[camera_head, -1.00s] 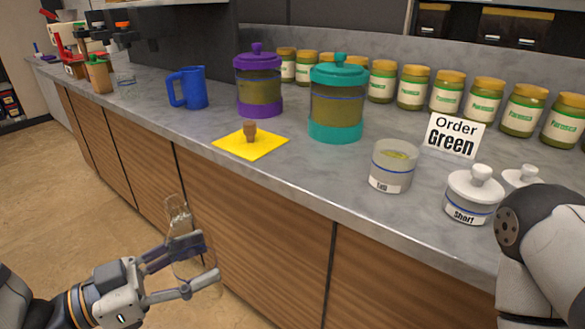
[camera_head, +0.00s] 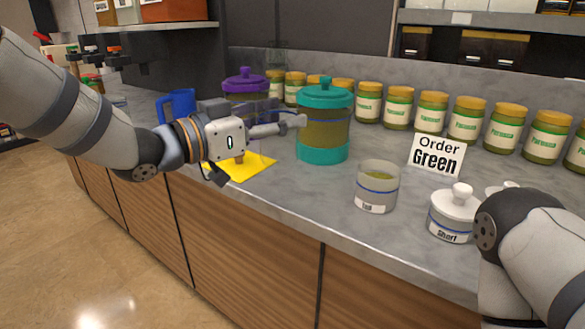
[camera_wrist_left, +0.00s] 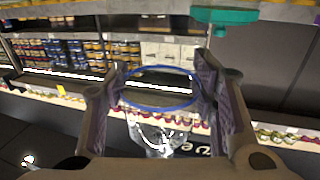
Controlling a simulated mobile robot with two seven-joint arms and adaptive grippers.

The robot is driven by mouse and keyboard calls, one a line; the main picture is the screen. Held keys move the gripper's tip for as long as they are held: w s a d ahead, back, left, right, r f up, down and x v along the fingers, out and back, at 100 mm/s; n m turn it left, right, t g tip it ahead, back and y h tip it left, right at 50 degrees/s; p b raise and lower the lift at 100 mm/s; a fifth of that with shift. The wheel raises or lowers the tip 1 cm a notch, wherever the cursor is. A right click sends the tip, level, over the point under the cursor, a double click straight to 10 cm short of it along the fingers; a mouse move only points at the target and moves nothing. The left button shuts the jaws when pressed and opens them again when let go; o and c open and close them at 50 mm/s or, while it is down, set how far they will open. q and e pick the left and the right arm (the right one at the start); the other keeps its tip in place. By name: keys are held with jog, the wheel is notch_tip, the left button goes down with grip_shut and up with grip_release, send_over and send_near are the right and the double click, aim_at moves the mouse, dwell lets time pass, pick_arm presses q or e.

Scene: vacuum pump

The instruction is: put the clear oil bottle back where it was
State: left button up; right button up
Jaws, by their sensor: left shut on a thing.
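My left gripper (camera_head: 283,112) is shut on the clear oil bottle (camera_head: 278,58), above the counter beside the teal-lidded container. In the head view only a faint transparent part of the bottle shows above the gripper, and the rest is hard to make out. In the left wrist view the see-through bottle (camera_wrist_left: 155,132) stands out between the two fingers, with a blue ring around it. A yellow mat (camera_head: 255,166) lies on the counter below the gripper, with a small brown stopper-like piece (camera_head: 239,159) on it. My right gripper is out of view; only part of my right arm shows.
The teal container (camera_head: 323,128) stands just right of the gripper; the purple container (camera_head: 244,80) and blue jug (camera_head: 180,105) are behind and left. A labelled cup (camera_head: 377,188), a white-lidded pot (camera_head: 452,212) and the sign (camera_head: 436,155) stand to the right. Several jars (camera_head: 432,113) line the back.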

pick_arm(q)
jog(key=w+f, duration=0.2)
jog(key=f, duration=0.1)
jog(key=w+d+f+b, duration=0.1)
jog(key=w+f, duration=0.2)
jog(key=f, duration=0.1)
jog(key=w+d+f+b, duration=0.1)
jog(key=w+f, duration=0.1)
jog(key=f, duration=0.2)
jog(key=shift+w+d, duration=0.2)
jog(key=shift+r, duration=0.1)
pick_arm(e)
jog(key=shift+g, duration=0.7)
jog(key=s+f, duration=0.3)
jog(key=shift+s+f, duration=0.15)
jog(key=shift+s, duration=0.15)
pick_arm(q)
jog(key=o, duration=1.4)
jog(key=shift+f, duration=0.25)
